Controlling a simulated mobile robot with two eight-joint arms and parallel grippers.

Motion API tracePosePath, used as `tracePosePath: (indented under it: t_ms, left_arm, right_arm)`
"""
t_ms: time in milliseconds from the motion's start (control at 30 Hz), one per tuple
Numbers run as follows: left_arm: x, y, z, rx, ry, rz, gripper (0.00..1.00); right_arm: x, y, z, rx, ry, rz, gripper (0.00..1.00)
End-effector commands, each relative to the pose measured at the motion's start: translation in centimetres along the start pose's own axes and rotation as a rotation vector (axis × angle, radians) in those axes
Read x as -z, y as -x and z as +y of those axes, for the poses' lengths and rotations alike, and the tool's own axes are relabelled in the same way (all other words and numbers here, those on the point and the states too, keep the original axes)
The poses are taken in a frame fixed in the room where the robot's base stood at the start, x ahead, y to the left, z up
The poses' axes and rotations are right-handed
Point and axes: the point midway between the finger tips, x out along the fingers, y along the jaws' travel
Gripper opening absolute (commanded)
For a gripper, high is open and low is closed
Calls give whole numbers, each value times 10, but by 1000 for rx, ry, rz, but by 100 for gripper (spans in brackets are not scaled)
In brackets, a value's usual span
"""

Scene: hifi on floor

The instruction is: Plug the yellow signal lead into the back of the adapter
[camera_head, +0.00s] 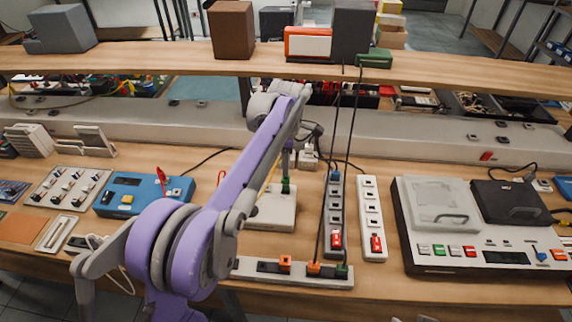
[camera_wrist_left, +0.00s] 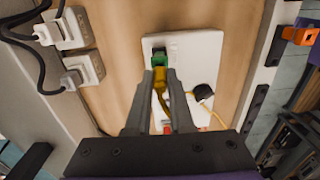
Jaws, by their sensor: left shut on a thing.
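The adapter is a white box (camera_head: 270,213) on the bench, partly hidden behind my left arm in the head view; it also shows in the left wrist view (camera_wrist_left: 196,52). My left gripper (camera_wrist_left: 160,80) is shut on the yellow signal lead (camera_wrist_left: 177,99), just behind its green plug (camera_wrist_left: 158,65). The green plug (camera_head: 286,187) is at the adapter's edge, against a dark socket; I cannot tell whether it is seated. The lead bends to the right beside the fingers, near a black plug (camera_wrist_left: 203,92). My right gripper is not in view.
Two power strips (camera_head: 335,215) (camera_head: 371,220) stand right of the adapter, with black cables rising above. Another strip (camera_head: 305,272) lies in front. A blue box (camera_head: 135,196) is left, a large console (camera_head: 480,230) right. White plugs (camera_wrist_left: 75,45) sit near the adapter.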

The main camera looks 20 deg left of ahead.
Motion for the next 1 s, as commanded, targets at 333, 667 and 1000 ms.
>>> tracePosePath:
  t_ms: [333, 667, 1000]
  left_arm:
    - [0, -5, 0, 0, 0, 0, 0]
    - [0, -8, 0, 0, 0, 0, 0]
    - [0, -12, 0, 0, 0, 0, 0]
  right_arm:
    - [-2, -2, 0, 0, 0, -1, 50]
    - [-3, -4, 0, 0, 0, -2, 50]
    - [-5, -5, 0, 0, 0, -3, 50]
